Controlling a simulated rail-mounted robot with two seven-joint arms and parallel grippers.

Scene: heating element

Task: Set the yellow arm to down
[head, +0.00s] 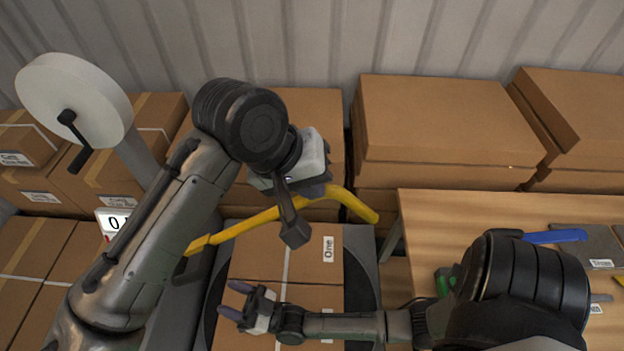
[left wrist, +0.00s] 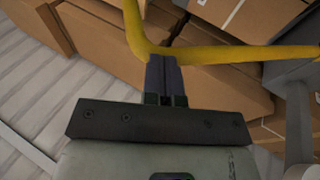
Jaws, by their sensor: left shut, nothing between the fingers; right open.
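The yellow arm (head: 236,229) is a bent bar raised over a box in the head view. It rises to a bend and then slopes down at its right end. In the left wrist view the yellow arm (left wrist: 225,55) passes just beyond my fingertips. My left gripper (left wrist: 163,58) is shut and empty, with its fingertips at the bend; I cannot tell if they touch it. In the head view my left gripper (head: 318,188) is beside the bend, its fingers mostly hidden. My right gripper (head: 234,299) is open and empty over the box.
A carton labelled One (head: 327,262) sits on a dark round plate (head: 361,268). A white roll with a crank (head: 72,98) and a small display (head: 112,220) stand left. Stacked cartons (head: 440,120) line the wall. A wooden table (head: 450,215) with tools is right.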

